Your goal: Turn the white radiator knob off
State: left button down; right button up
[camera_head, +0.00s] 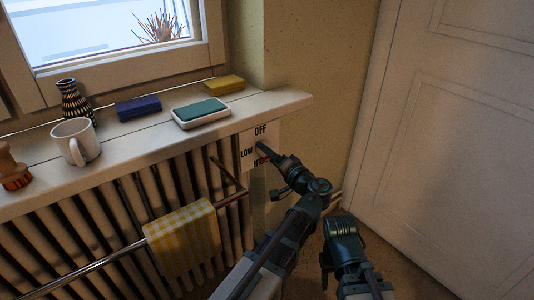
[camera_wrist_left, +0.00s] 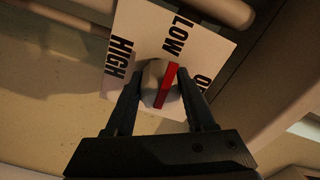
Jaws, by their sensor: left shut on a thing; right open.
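The white radiator knob (camera_wrist_left: 154,75) is round with a red pointer bar across it. It sits on a white dial plate (camera_head: 259,133) marked OFF, LOW and HIGH, at the right end of the radiator. In the left wrist view the upper end of the red bar points toward LOW. My left gripper (camera_wrist_left: 161,95) is shut on the knob, one finger on each side. In the head view this gripper (camera_head: 264,152) reaches the plate and mostly hides the knob. My right gripper (camera_head: 342,226) is open, lower and to the right, apart from the radiator.
A windowsill (camera_head: 291,98) above holds a mug (camera_head: 76,142), a patterned vase (camera_head: 75,100), a green-topped sponge dish (camera_head: 201,112), and blue and yellow sponges. A checked cloth (camera_head: 183,238) hangs on the rail left of my left arm. A white door (camera_head: 450,130) stands right.

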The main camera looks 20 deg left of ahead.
pick_arm(q)
jog(key=m, duration=0.5)
jog(key=shift+r+m, duration=0.1)
jog(key=shift+m, duration=0.2)
jog(key=m, duration=0.9)
jog(key=shift+d+r, duration=0.1)
jog(key=shift+m+p, duration=0.3)
jog(key=shift+m, duration=1.7)
jog(key=shift+c, duration=1.3)
grip_release()
jog(key=shift+w, duration=0.1)
